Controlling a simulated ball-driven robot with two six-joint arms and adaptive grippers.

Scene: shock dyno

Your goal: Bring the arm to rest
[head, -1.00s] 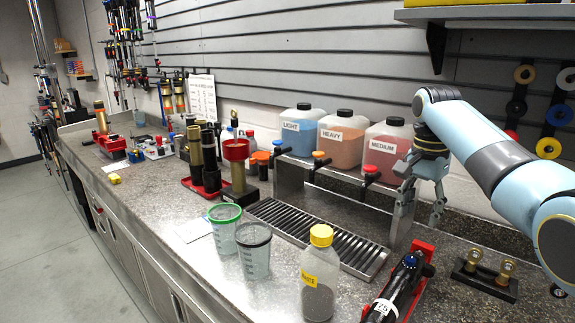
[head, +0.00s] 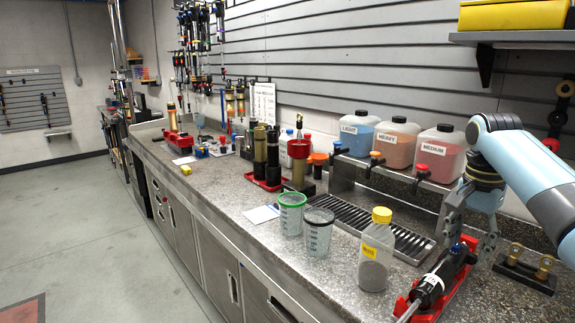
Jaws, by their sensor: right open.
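My right arm comes in from the right edge in pale blue and dark grey. My right gripper (head: 466,249) hangs down with its fingers spread, at the right end of the drip-tray stand. Its fingertips show beside the upper end of a black shock absorber (head: 437,280) lying in a red cradle (head: 455,288). Nothing is seen held between the fingers; I cannot tell whether they touch the shock. My left gripper is not in view.
Fluid jugs (head: 439,153) stand on a metal stand behind a slatted drip tray (head: 375,226). A yellow-capped bottle (head: 376,250), a green-rimmed cup (head: 291,214) and a dark-rimmed cup (head: 317,232) stand in front. A small brass-posted block (head: 524,268) sits right. Floor at left is clear.

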